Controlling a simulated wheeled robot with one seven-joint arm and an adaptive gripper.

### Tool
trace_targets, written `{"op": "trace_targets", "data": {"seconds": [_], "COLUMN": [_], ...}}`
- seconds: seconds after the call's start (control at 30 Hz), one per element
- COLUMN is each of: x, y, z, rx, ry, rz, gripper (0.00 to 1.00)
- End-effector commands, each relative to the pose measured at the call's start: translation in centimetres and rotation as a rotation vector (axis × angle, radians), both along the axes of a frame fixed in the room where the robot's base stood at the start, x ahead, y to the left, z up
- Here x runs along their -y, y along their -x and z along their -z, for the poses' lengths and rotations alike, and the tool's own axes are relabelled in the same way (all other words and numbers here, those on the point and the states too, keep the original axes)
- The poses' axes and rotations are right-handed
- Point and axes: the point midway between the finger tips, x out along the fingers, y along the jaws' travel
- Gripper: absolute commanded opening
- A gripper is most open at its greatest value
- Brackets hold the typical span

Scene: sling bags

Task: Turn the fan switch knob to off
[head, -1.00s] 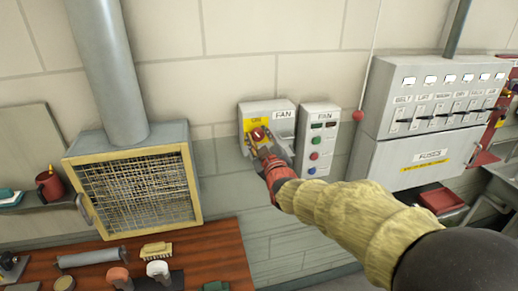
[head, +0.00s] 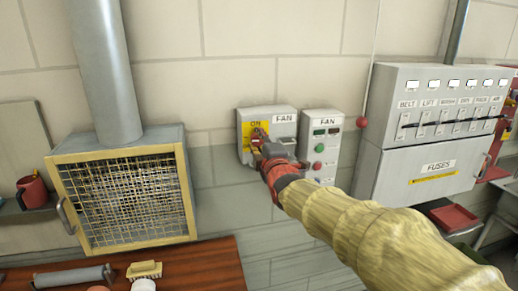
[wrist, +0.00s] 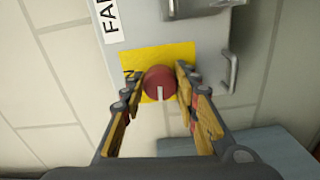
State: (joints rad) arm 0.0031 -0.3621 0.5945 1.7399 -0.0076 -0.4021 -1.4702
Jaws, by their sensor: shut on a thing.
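The fan switch knob is a round red knob (wrist: 159,82) with a white pointer mark, on a yellow plate (wrist: 179,53) of a grey FAN switch box (head: 284,130). In the wrist view the pointer mark points down, and the partly covered ON label lies left of the knob, so the mark is turned away from ON. In the head view ON sits above the knob, which my gripper mostly hides. My gripper (head: 258,146) is shut on the knob, with one finger on each side. The OFF label cannot be seen.
A second FAN panel (head: 325,121) with buttons is just right of the switch box. The grey fuse cabinet (head: 420,165) with levers is further right. A mesh-fronted duct box (head: 128,200) stands left above a wooden bench (head: 215,265).

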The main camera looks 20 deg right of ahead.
Motion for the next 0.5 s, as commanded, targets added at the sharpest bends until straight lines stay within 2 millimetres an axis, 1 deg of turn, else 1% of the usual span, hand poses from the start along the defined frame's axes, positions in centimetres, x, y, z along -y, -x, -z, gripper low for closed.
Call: {"op": "trace_targets", "data": {"seconds": [0.03, 0.2, 0.5], "x": [-0.03, -0.02, -0.04], "y": [-0.01, -0.01, -0.01], "z": [0.29, 0.16, 0.07], "rx": [-0.002, -0.001, -0.002], "ry": [0.022, 0.078, 0.111], "rz": [0.0, 0.0, -0.001], "gripper": [0.05, 0.05, 0.05]}}
